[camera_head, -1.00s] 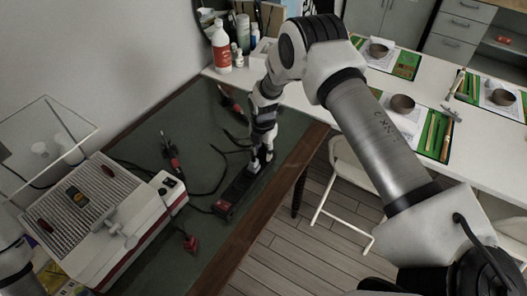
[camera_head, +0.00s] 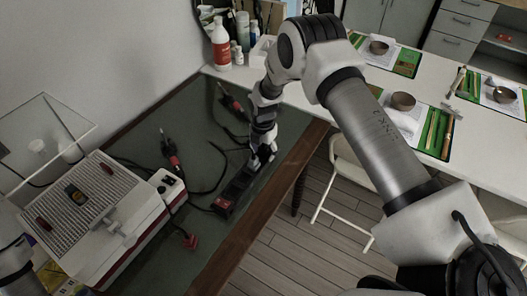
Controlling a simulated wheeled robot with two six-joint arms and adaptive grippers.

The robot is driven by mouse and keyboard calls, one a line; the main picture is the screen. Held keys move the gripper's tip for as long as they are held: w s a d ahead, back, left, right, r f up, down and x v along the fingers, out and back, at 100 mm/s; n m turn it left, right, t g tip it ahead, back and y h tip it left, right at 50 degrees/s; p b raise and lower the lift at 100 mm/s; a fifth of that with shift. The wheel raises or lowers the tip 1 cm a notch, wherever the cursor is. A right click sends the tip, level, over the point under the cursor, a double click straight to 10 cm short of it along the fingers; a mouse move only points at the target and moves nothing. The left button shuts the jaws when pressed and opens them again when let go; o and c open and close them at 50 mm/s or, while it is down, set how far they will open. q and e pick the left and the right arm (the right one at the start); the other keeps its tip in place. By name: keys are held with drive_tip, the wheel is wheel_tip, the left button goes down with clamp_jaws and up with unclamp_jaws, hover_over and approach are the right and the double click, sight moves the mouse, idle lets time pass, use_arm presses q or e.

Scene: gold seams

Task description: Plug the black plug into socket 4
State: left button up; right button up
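A black power strip (camera_head: 231,193) with a red end lies on the dark green bench top, running diagonally. My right gripper (camera_head: 262,160) points down at the far end of the strip, at or just above its sockets. Its fingers cover that end. The black plug cannot be made out; whether it is between the fingers or in a socket is hidden. The socket numbers are too small to read. A red plug (camera_head: 190,241) on a cord lies on the bench near the strip's red end.
A white and red machine (camera_head: 112,215) with a ribbed top stands at the left. Red-and-black tools (camera_head: 171,152) and loose black cords lie on the bench (camera_head: 215,250). A white table (camera_head: 460,150) with bowls and bottles is behind. The bench's wooden edge runs right of the strip.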

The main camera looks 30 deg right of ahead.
sight(263, 147)
drive_tip(key=shift+w+r, duration=0.15)
drive_tip(key=shift+r, duration=0.35)
wheel_tip(263, 147, up, 11)
drive_tip(key=shift+r, duration=0.1)
idle(0.4)
